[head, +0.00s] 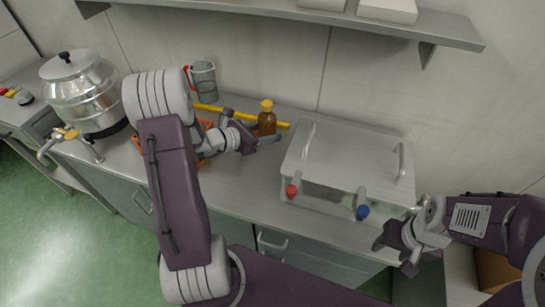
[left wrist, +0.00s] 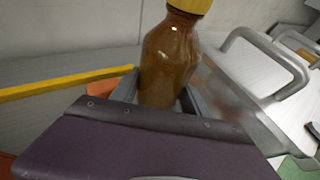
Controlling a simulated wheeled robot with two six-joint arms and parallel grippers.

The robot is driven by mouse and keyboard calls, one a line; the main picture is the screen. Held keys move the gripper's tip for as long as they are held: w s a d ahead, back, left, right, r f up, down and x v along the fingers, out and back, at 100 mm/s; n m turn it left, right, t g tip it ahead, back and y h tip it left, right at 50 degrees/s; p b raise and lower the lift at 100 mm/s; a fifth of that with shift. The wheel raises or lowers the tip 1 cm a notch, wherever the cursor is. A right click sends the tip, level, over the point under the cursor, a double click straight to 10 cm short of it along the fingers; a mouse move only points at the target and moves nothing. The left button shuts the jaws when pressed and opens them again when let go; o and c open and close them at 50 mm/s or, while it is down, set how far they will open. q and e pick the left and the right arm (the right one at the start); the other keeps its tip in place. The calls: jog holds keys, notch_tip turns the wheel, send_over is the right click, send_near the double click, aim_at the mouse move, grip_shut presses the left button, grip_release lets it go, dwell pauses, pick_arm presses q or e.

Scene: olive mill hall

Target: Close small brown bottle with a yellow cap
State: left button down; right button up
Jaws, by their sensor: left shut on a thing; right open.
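The small brown bottle (head: 267,123) stands upright on the steel counter, in the middle of the head view. A yellow cap (head: 267,105) sits on its top; whether it is tight I cannot tell. My left gripper (head: 262,139) is shut on the lower part of the bottle, which hides the bottle's base. In the left wrist view the bottle (left wrist: 169,62) rises between the fingers, with the cap (left wrist: 190,5) cut off by the top edge. My right gripper (head: 392,248) is open and empty, near the counter's front edge at the right.
A lidded steel box (head: 350,158) with red and blue knobs stands just right of the bottle. A yellow bar (head: 215,111) lies behind. An orange object (head: 207,127) is partly hidden by my left arm. A grey jug (head: 204,80) and a steel pot (head: 80,90) stand left.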

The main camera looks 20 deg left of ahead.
pick_arm(q)
jog(key=shift+a, duration=0.15)
send_over(268, 158)
notch_tip(268, 158, down, 6)
jog(key=shift+r, duration=0.2)
jog(key=shift+a+f, duration=0.1)
jog(key=shift+f, duration=0.1)
jog(key=shift+b, duration=0.3)
notch_tip(268, 158, down, 4)
jog(key=shift+r, duration=0.15)
jog(key=shift+f, duration=0.25)
